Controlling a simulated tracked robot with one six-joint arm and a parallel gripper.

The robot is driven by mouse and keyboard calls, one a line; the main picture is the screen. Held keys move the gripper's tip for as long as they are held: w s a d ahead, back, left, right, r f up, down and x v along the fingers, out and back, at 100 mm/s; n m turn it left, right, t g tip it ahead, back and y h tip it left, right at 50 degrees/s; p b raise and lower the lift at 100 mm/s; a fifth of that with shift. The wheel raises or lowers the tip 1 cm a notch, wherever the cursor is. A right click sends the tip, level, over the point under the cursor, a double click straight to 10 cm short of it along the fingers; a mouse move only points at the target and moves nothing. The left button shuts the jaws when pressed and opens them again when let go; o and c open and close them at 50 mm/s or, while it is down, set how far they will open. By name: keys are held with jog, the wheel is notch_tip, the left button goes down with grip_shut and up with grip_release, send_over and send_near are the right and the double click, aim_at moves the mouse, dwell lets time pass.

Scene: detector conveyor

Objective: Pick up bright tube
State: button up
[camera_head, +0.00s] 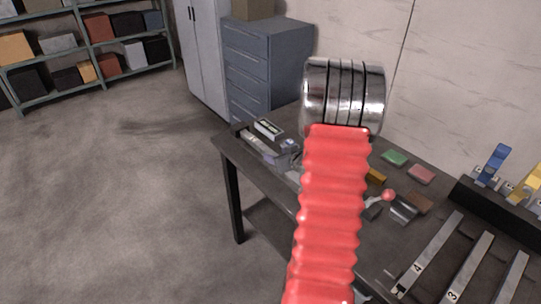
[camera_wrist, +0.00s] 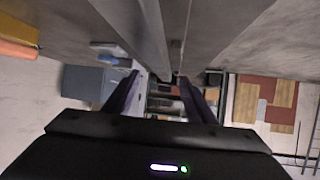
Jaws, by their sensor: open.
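I cannot pick out a bright tube with certainty in either view. A shiny silvery piece (camera_head: 404,208) lies on the dark table (camera_head: 400,262), right of my red arm sleeve, but its shape is too small to tell. My gripper (camera_wrist: 160,86) shows in the wrist view as two dark purple fingers, spread apart with nothing held between them. In the head view my gripper is not visible; my red ribbed arm and shiny metal joint cover the middle of the table.
A device (camera_head: 268,141) stands at the table's left end. Green (camera_head: 395,158) and red (camera_head: 421,174) blocks and a red ball (camera_head: 388,195) lie right of my arm. Numbered metal strips (camera_head: 430,252) and blue (camera_head: 494,164) and yellow levers are at right. Grey drawers (camera_head: 262,65) stand behind.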

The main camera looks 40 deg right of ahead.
aim_at(271, 152)
jog(key=shift+x, duration=2.6)
jog(key=shift+d, duration=0.1)
jog(key=shift+c, duration=0.5)
grip_shut()
